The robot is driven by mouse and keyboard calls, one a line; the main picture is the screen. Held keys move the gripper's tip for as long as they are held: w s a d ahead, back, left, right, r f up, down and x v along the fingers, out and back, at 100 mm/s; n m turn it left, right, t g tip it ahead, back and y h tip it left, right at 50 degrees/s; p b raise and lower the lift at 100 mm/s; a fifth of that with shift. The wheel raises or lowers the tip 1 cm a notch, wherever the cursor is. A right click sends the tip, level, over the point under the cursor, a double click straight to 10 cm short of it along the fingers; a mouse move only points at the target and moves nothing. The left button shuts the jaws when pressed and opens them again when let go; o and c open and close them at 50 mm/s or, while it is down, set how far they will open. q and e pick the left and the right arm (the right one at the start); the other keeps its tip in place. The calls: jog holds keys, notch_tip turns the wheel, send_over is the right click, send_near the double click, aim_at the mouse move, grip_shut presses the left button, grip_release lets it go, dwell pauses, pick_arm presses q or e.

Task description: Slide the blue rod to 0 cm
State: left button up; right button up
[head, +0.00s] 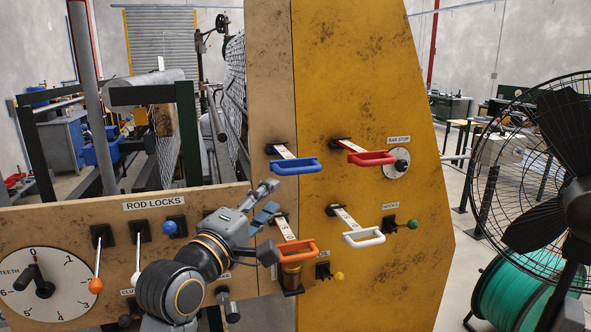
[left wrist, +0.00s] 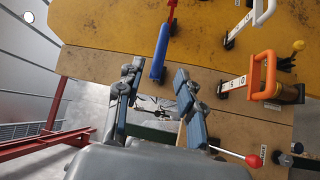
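The blue rod's handle (head: 295,166) is a blue bar at the end of a white marked rod (head: 284,152) that sticks out of the yellow panel. Its scale figures are too small to read. In the left wrist view, the blue handle (left wrist: 161,48) stands upright, ahead of the gap between my fingers. My left gripper (head: 270,196) is open and empty, just below and left of the blue handle in the head view. Its two fingers also show apart in the left wrist view (left wrist: 156,74). The blue handle appears clear of both fingers. My right gripper is not in view.
A red handle (head: 372,158) is right of the blue one. An orange handle (head: 297,252) and a white handle (head: 364,238) stick out below. The ROD LOCKS panel (head: 60,225) with levers is at left. A fan (head: 545,190) stands at right.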

aim_at(300, 173)
pick_arm(q)
jog(key=p+x, duration=0.3)
jog(key=x, duration=1)
jog(key=shift+w+d+f+p, duration=0.1)
jog(key=shift+d+f+p, duration=0.1)
jog(key=shift+p, duration=0.2)
jog(key=shift+w, duration=0.1)
jog(key=shift+c, duration=0.4)
grip_shut()
